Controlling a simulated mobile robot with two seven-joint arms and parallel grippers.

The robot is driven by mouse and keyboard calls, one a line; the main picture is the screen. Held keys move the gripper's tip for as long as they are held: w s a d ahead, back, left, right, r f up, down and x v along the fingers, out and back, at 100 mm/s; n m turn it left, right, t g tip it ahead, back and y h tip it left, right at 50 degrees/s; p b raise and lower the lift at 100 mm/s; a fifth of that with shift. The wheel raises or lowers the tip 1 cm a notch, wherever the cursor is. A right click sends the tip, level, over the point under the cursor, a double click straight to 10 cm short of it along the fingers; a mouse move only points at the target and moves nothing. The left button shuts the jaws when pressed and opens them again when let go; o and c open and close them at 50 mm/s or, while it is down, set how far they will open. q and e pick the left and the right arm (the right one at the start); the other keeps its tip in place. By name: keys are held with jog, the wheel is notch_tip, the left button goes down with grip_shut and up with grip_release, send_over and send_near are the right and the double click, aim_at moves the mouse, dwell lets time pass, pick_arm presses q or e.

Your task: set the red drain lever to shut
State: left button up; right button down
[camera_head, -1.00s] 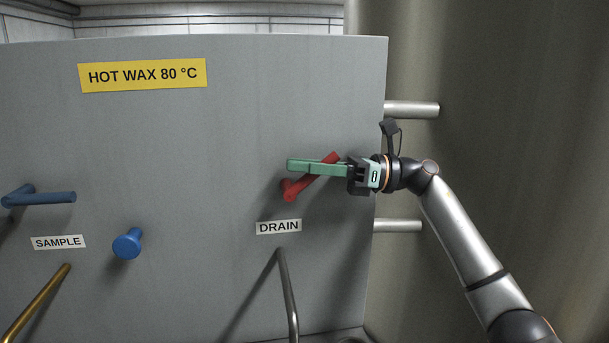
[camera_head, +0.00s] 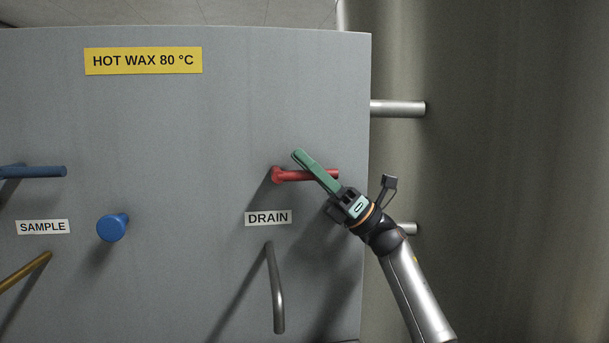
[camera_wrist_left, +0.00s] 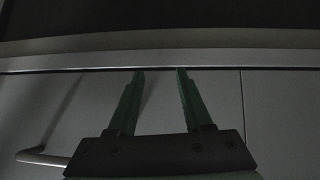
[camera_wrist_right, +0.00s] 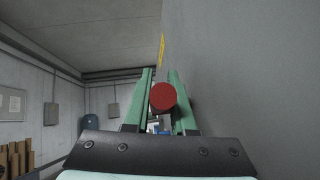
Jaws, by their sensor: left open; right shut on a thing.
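The red drain lever (camera_head: 290,176) is on the grey panel above the DRAIN label (camera_head: 268,218). It lies about horizontal, its free end pointing right. My right gripper (camera_head: 308,165) crosses it at a slant from the lower right and is shut on it. In the right wrist view the lever's round red end (camera_wrist_right: 163,97) shows between the green fingers (camera_wrist_right: 159,100). My left gripper (camera_wrist_left: 159,72) is open and empty in the left wrist view, and it is not in the head view.
A blue lever (camera_head: 40,171) and a blue knob (camera_head: 112,228) are at the left near the SAMPLE label (camera_head: 43,227). A grey drain pipe (camera_head: 275,290) sticks out below the DRAIN label. A yellow HOT WAX sign (camera_head: 143,60) is higher up.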

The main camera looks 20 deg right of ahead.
dwell(0.3)
jog(key=c, duration=0.8)
grip_release()
jog(key=shift+o, duration=0.2)
jog(key=shift+d+f, duration=0.1)
jog(key=shift+s+d+f, duration=0.1)
jog(key=shift+d+f, duration=0.1)
jog(key=shift+f, duration=0.05)
jog(key=s+d, duration=0.5)
jog(key=d, duration=0.6)
jog(key=shift+s+f+b, duration=0.15)
jog(key=shift+s+b, duration=0.05)
jog(key=shift+b, duration=0.1)
